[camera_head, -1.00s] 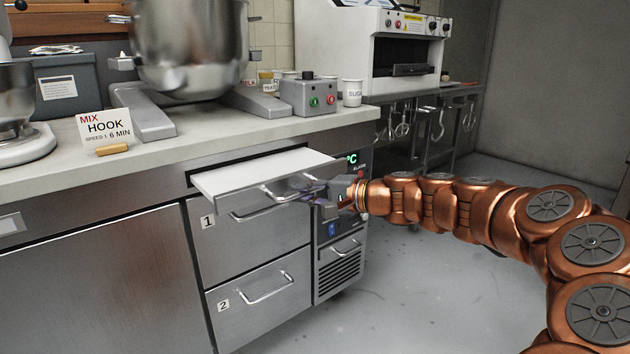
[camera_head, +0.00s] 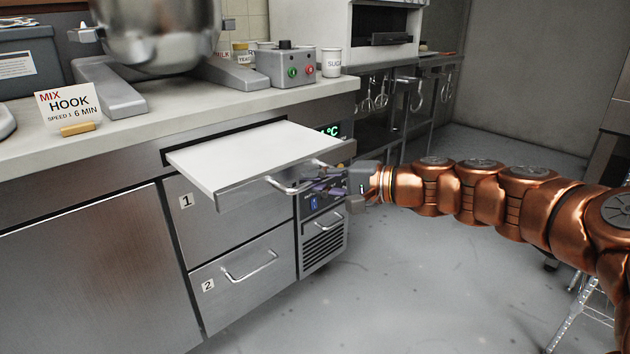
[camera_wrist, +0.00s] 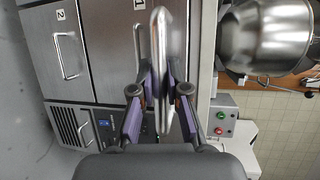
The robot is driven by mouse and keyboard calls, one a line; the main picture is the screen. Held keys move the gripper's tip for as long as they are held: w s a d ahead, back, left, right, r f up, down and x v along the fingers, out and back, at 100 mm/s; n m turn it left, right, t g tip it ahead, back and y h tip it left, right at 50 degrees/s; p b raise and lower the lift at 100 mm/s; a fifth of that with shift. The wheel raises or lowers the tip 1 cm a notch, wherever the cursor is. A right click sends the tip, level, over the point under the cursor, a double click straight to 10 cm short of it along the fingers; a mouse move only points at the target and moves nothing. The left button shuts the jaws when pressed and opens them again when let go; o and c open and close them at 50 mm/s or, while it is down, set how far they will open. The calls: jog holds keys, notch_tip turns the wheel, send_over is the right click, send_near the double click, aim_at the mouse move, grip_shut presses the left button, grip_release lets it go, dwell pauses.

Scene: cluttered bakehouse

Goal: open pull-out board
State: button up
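The pull-out board (camera_head: 245,158) is a white slab with a steel front, sticking well out of its slot under the counter. Its bar handle (camera_head: 285,187) runs along the front. My gripper (camera_head: 326,184) is at the right end of this handle, reaching in from the right. In the wrist view the bright handle bar (camera_wrist: 159,40) runs between the two purple-padded fingers of my gripper (camera_wrist: 161,90), which are closed in on it from both sides. The exact contact at the pads is partly hidden.
Drawers 1 (camera_head: 222,215) and 2 (camera_head: 240,285) below are shut. The counter (camera_head: 200,115) above holds a mixer (camera_head: 160,35), a card (camera_head: 68,108), a control box (camera_head: 287,65) and a sugar cup (camera_head: 331,62). The floor (camera_head: 400,270) in front is clear.

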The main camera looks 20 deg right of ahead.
jog(key=o, duration=0.4)
jog(key=v, duration=1.2)
dwell(0.5)
